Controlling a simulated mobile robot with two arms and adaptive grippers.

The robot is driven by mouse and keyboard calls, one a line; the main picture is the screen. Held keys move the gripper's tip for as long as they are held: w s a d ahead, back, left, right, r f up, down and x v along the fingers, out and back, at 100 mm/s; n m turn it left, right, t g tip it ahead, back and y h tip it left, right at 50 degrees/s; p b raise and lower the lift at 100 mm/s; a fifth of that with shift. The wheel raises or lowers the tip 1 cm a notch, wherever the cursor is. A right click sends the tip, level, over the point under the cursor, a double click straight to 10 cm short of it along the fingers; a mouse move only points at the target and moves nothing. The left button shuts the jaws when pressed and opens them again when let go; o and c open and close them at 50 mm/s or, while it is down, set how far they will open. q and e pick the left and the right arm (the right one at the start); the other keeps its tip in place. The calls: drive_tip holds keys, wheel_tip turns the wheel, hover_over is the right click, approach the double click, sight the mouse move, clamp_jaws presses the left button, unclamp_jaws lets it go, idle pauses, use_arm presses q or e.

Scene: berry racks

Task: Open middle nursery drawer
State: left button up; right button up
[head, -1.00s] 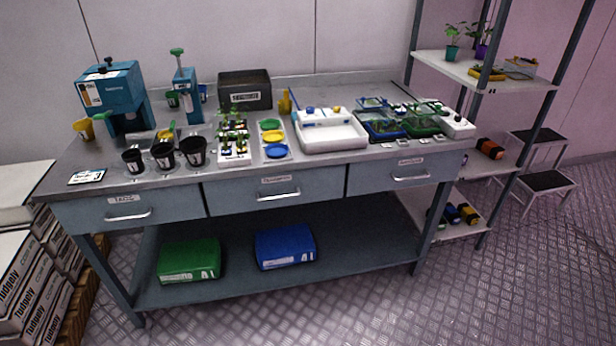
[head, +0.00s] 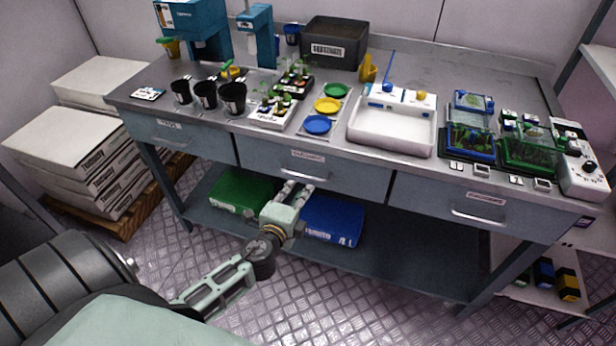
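The middle drawer (head: 345,178) of the blue-grey workbench is closed, its front flush with the drawers on both sides. It has a small label and a metal bar handle (head: 301,176). My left gripper (head: 295,186) reaches up from the lower left, just in front of and below this handle, with two fingers spread apart. The fingertips overlap the handle in the picture; I cannot tell whether they touch it. My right gripper is not in view.
The left drawer (head: 215,148) and right drawer (head: 420,200) are closed. A green bin (head: 240,192) and a blue bin (head: 335,220) sit on the shelf below. White trays, cups and plants crowd the bench top (head: 300,135). Stacked boxes (head: 75,150) stand left.

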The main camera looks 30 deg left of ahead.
sight(308, 178)
use_arm(q)
drive_tip(key=x, duration=0.7)
drive_tip(key=shift+w+r, duration=0.3)
drive_tip(key=shift+w, duration=0.2)
drive_tip(key=shift+c, duration=0.3)
clamp_jaws()
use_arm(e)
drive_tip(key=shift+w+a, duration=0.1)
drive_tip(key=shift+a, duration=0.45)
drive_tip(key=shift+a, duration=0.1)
